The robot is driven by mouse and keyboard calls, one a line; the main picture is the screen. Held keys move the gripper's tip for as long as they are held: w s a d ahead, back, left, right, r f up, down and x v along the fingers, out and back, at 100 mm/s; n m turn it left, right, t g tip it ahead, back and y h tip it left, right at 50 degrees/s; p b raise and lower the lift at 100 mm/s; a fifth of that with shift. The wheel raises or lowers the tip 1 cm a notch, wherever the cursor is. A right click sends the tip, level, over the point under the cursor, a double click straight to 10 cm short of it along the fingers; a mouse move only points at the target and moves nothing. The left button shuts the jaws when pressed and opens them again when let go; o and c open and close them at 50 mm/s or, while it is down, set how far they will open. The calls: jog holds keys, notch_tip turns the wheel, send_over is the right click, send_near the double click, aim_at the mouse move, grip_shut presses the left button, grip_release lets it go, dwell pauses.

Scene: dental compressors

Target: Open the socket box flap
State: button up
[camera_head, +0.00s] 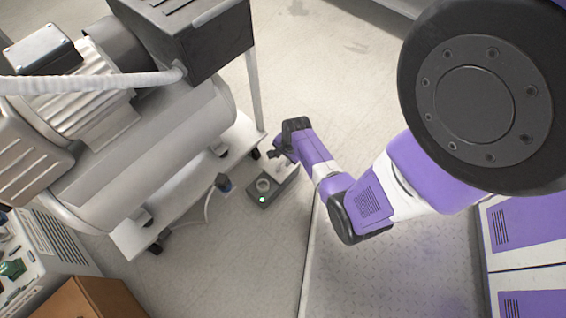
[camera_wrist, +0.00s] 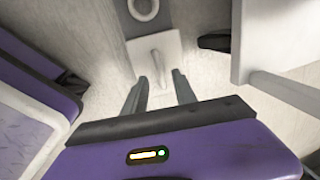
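The socket box (camera_head: 272,190) is a small dark grey box on the floor beside the compressor's base, with a round ring socket (camera_head: 263,185) and a green light on top. In the wrist view, the ring (camera_wrist: 143,9) shows at the top edge. Below it lies a pale square flap (camera_wrist: 177,47) with a raised narrow handle (camera_wrist: 156,60), and it looks closed. My gripper (camera_wrist: 160,77) is open. Its two fingers stand apart on either side of the handle's near end; I cannot tell whether they touch it. In the head view, my gripper (camera_head: 277,156) is just above the box's far end.
A large grey compressor (camera_head: 160,140) on a pale wheeled base (camera_head: 185,195) stands left of the box. A wooden cabinet (camera_head: 95,300) is at lower left. Floor right of the box is partly clear.

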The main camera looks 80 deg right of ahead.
aim_at(281, 164)
jog(key=shift+w+d+f+b, duration=0.15)
jog(key=shift+f+b, duration=0.15)
jog(key=shift+f, duration=0.45)
jog(key=shift+w+d+f+b, duration=0.1)
jog(key=shift+f+b, duration=0.15)
jog(key=shift+f, duration=0.45)
jog(key=shift+c, duration=0.2)
jog(key=shift+a, duration=0.1)
grip_shut()
